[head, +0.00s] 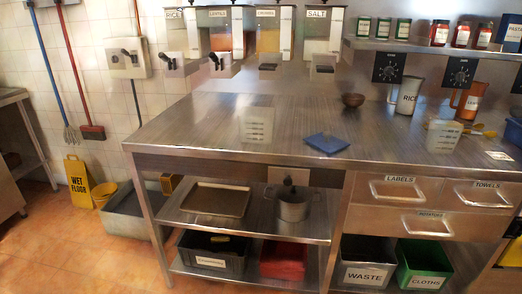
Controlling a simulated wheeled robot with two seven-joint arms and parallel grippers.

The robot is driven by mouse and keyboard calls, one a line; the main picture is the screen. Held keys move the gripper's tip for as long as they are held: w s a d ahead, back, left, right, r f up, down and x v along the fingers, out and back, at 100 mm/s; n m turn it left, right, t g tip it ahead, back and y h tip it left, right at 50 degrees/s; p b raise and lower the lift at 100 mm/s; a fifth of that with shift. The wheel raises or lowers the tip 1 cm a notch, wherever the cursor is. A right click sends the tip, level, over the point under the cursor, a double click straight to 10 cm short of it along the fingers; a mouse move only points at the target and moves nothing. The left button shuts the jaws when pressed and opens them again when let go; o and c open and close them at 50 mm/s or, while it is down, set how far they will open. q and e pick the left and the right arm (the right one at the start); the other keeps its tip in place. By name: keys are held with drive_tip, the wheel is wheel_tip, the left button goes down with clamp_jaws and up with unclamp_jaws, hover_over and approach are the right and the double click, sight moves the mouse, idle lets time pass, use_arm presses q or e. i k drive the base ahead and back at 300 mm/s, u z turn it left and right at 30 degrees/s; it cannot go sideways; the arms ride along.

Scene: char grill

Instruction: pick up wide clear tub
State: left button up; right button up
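Two clear tubs with measuring marks stand on the steel counter (195,125). One clear tub (257,125) is left of centre, near the front edge. The other clear tub (442,136) stands on the right side, close to yellow spoons. I cannot tell for sure which of them is the wide one. Neither of my grippers shows in the head view.
A blue cloth (326,143) lies right of the left tub, and a small brown bowl (353,100) sits behind it. A jug marked RICE (408,95) and an orange jug (468,104) stand at the back right. The counter's left part is clear.

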sight(256, 125)
drive_tip(key=u, duration=1.15)
drive_tip(key=i, duration=1.1)
drive_tip(key=z, duration=0.4)
